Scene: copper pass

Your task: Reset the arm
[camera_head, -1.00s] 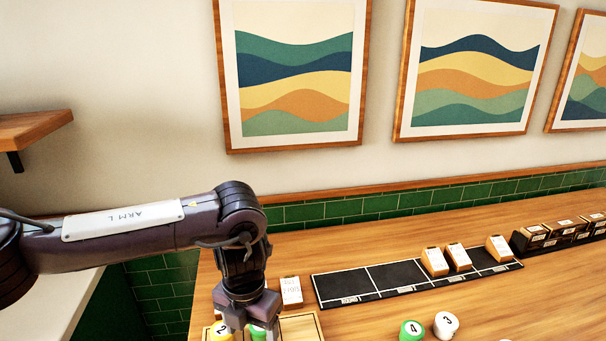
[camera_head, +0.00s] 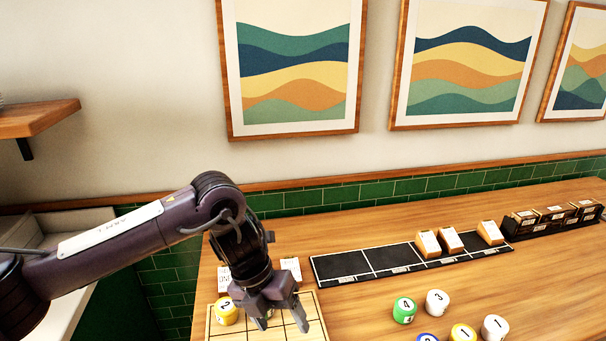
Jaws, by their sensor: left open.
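My left arm comes in from the left, and its gripper (camera_head: 282,322) points down over the wooden gridded tray (camera_head: 312,318) at the bottom of the view. The gripper is open. A yellow piece marked 2 (camera_head: 227,311) sits on the tray just left of the gripper. A piece behind the fingers is mostly hidden, and I cannot tell whether they touch it. My right gripper is not in view.
A black sectioned board (camera_head: 342,265) lies behind the tray, with three wooden blocks (camera_head: 450,240) on its right part. A dark rack (camera_head: 553,219) stands farther right. Green (camera_head: 404,310), white (camera_head: 437,302) and yellow (camera_head: 462,333) numbered pieces lie on the wooden counter (camera_head: 365,305).

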